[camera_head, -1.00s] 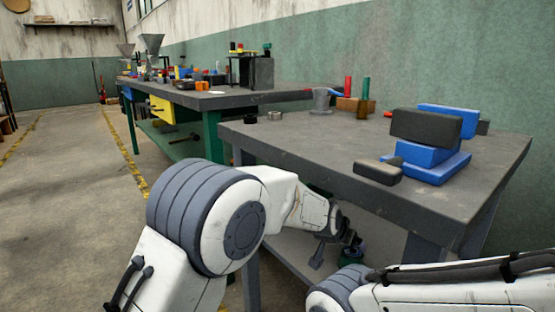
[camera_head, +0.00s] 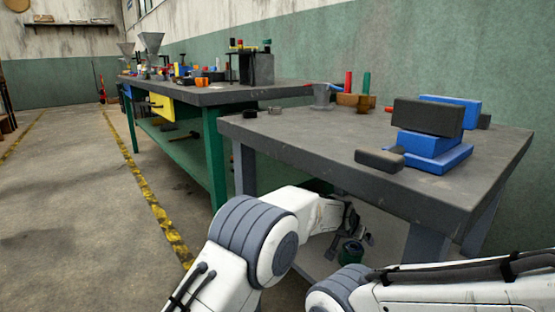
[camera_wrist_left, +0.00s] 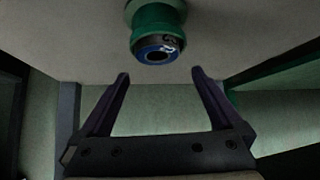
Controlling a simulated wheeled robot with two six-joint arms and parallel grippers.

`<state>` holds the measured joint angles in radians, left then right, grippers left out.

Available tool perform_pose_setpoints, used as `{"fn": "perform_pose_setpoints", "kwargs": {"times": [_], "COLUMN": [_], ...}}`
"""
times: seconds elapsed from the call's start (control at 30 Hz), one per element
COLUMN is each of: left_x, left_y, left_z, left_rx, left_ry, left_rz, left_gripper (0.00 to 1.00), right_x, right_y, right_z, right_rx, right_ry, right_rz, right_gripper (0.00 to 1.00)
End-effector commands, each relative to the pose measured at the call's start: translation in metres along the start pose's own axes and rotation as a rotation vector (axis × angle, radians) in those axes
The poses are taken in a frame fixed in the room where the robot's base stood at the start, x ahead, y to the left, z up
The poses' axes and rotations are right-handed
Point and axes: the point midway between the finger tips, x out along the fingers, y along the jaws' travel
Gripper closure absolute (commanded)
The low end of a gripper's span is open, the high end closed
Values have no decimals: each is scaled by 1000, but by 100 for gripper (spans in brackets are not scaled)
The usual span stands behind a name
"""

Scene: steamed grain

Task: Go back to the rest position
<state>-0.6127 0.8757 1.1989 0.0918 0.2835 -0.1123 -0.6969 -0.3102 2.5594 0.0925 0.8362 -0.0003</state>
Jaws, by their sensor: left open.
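My left gripper (camera_head: 358,226) is low, below the top of the near grey table (camera_head: 300,148), at its front side. In the left wrist view the gripper (camera_wrist_left: 160,74) has its two dark fingers spread, with nothing between them. A green round thing with a dark and blue end (camera_wrist_left: 158,30) lies just beyond the fingertips, apart from them. A small green thing also shows under the table in the head view (camera_head: 351,252). My right arm crosses the bottom right, and its gripper is out of view.
On the near table are stacked blue blocks (camera_head: 440,160) with a black block (camera_head: 428,117), a dark small block (camera_head: 379,160) and a grey cup (camera_head: 322,97). A long workbench (camera_head: 225,95) with a yellow drawer (camera_head: 161,107) stands behind. The floor at left is clear.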

Motion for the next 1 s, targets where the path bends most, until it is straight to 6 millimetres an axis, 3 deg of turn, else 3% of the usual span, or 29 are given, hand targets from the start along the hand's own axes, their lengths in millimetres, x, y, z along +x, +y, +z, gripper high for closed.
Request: {"fn": "perform_pose_setpoints", "kwargs": {"times": [0.03, 0.47, 1.0], "left_x": [-12, -47, -112], "left_y": [0, 0, -1], "left_z": [-12, 38, 108], "left_rx": [0, -1, -1], "left_ry": [0, -1, 1], "left_rz": [0, 0, -1], "left_gripper": [0, 0, 0], "right_x": [-15, -7, 53], "right_y": [-1, 0, 4], "right_z": [-1, 0, 3], "right_rx": [0, 0, 0], "right_ry": [0, -1, -1], "right_rz": [0, 0, 0], "right_gripper": [0, 0, 0]}}
